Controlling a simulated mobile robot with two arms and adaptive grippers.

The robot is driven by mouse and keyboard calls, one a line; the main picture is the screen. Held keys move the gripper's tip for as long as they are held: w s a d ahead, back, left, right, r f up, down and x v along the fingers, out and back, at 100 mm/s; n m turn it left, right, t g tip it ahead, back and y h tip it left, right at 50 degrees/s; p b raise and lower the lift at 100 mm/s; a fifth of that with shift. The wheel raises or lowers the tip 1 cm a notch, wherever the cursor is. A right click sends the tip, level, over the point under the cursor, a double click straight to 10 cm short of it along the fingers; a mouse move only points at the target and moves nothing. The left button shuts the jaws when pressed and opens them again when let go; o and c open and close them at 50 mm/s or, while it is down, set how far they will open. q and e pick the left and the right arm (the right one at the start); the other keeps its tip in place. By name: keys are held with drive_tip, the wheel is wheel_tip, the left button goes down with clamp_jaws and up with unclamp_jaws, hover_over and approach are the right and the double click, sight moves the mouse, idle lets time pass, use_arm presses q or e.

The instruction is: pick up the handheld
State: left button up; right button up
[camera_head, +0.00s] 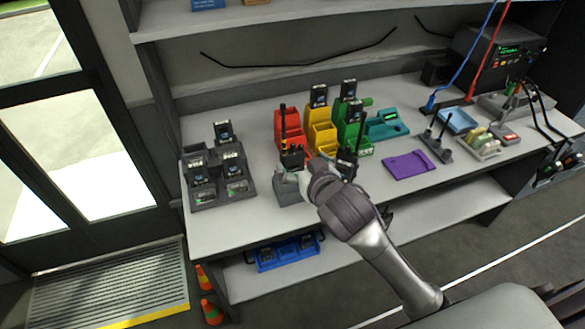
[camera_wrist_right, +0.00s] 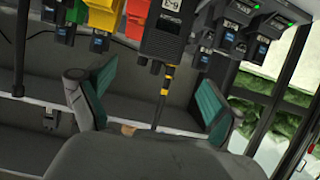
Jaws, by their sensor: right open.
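A black handheld radio (camera_head: 292,158) with an upright antenna stands in a grey holder (camera_head: 288,191) near the front edge of the bench. It also shows upside down in the right wrist view (camera_wrist_right: 166,28), with a printed label and a yellow-banded antenna. My right gripper (camera_head: 301,178) is beside the holder in the head view, its fingers partly hidden by its own wrist. In the right wrist view its two teal-padded fingers (camera_wrist_right: 155,82) are apart, with the antenna between them in the picture; no contact shows. My left gripper is out of view.
A grey charger rack (camera_head: 207,200) with several radios stands at left. Red (camera_head: 291,118), yellow (camera_head: 319,130) and green bins stand behind the handheld. A dark device (camera_head: 347,163) stands close to its right. A purple mat (camera_head: 410,165) lies farther right. A shelf hangs above the bench.

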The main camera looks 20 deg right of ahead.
sight(294, 154)
drive_tip(key=p+x, duration=0.1)
drive_tip(key=x, duration=0.6)
drive_tip(key=shift+w+f, duration=0.2)
drive_tip(key=shift+w, duration=0.05)
drive_tip(key=shift+r, duration=0.1)
clamp_jaws()
